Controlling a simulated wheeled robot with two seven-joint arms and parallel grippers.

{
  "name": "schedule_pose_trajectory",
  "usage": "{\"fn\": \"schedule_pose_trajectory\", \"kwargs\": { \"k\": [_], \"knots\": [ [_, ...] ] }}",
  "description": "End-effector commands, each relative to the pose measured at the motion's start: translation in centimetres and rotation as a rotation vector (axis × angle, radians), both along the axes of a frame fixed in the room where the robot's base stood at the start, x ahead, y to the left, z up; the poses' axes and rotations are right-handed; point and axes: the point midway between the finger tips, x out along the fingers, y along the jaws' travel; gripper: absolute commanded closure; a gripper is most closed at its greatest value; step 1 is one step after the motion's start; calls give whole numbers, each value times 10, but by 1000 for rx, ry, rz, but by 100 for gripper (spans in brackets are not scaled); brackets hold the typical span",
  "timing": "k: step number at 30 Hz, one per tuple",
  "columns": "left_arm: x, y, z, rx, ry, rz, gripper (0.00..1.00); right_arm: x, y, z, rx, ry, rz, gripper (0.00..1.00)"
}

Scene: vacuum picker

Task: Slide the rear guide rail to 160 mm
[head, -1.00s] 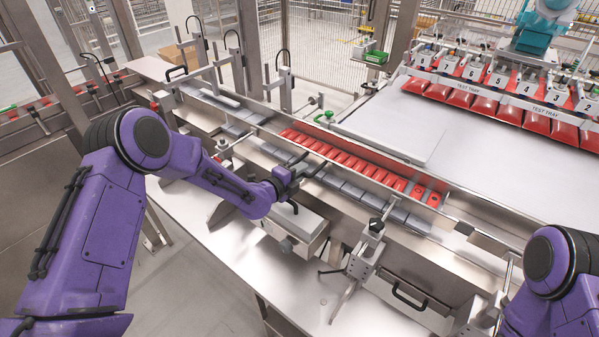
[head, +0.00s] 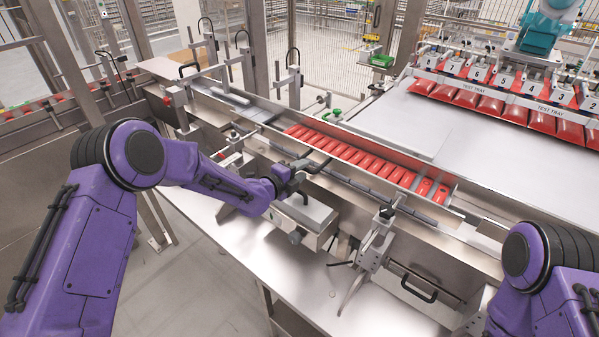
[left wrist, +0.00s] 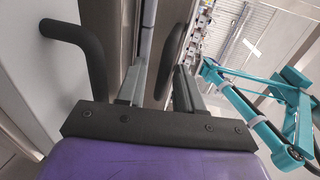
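Long metal guide rails (head: 345,172) run along the channel with the row of red packs (head: 350,153). I cannot tell for sure which one is the rear rail, and no millimetre reading is legible. My left gripper (head: 289,176) is at the near side of the channel, beside a black bent handle (head: 318,164). In the left wrist view its two grey fingers (left wrist: 160,80) stand apart. A dark bar (left wrist: 170,55) shows between them, closer to the right finger; contact is unclear. Another black bent handle (left wrist: 80,45) is left of the fingers. My right gripper is out of view.
A metal box (head: 303,220) sits below my left gripper. A clamp bracket (head: 376,240) and a black drawer-type handle (head: 419,288) are to its right. Several posts with clamps (head: 293,78) line the far side. A white flat surface (head: 440,125) lies behind the channel.

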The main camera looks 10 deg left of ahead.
Motion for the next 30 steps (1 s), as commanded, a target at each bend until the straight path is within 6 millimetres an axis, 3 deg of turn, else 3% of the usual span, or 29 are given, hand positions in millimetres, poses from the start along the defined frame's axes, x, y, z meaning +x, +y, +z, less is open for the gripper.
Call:
{"fn": "schedule_pose_trajectory", "kwargs": {
  "k": [5,15,21,27,29,30],
  "knots": [
    [-19,8,9,1,2,-2,64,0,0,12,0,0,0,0],
    [-84,39,22,0,0,-2,64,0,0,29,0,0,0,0],
    [-94,44,23,-1,-1,-2,64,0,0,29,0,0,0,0],
    [-94,43,23,-1,-1,-4,65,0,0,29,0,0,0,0],
    [-102,26,24,-10,-4,-21,65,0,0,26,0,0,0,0],
    [-116,3,25,-21,-7,-45,65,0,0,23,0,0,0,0]
  ]
}}
